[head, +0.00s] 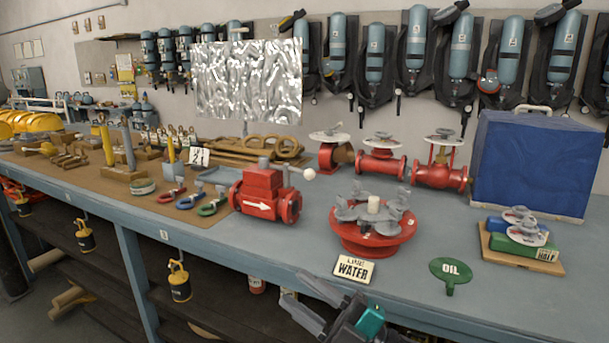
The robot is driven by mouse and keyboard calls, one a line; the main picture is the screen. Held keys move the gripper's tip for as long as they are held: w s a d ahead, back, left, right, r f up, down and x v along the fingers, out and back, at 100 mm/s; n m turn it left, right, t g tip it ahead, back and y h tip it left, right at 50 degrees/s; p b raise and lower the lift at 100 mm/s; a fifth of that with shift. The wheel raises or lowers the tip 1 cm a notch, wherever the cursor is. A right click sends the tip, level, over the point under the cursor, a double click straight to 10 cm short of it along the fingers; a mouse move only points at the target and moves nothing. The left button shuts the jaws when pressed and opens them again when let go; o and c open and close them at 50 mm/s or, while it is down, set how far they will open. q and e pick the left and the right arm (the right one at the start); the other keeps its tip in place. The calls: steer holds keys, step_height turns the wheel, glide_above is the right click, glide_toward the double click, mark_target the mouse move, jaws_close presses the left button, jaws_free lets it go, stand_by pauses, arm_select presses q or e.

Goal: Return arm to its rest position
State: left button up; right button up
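My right gripper (302,287) is at the bottom centre, in front of the table's front edge. Its two grey fingers point up and left and stand apart, with nothing seen between them. A teal part (370,321) shows on my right arm behind the fingers. The rest of that arm is cut off by the bottom edge. My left gripper and arm are not in view.
The blue-grey table (320,218) is close to my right gripper. Near its front edge are a LINE WATER sign (354,271), a red flange (372,240) and a green OIL tag (451,271).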

steer(key=s+d+f+m+t+h, duration=0.1)
steer(key=d+f+m+t+h, duration=0.2)
steer(key=d+f+m+h, duration=0.35)
steer(key=s+d+f+m+t+h, duration=0.2)
steer(key=d+f+m+t+h, duration=0.15)
steer(key=f+m+h, duration=0.5)
steer(key=s+d+f+m+g+h, duration=0.1)
steer(key=s+d+f+m+g, duration=0.2)
steer(key=s+f, duration=0.3)
steer(key=s+d+f+m+g+h, duration=0.2)
steer(key=s+d+f+m+g, duration=0.1)
steer(key=s+f, duration=0.4)
steer(key=shift+d+f+m, duration=0.5)
steer(key=shift+d+f, duration=0.05)
steer(key=shift+d, duration=0.2)
steer(key=shift+w, duration=0.1)
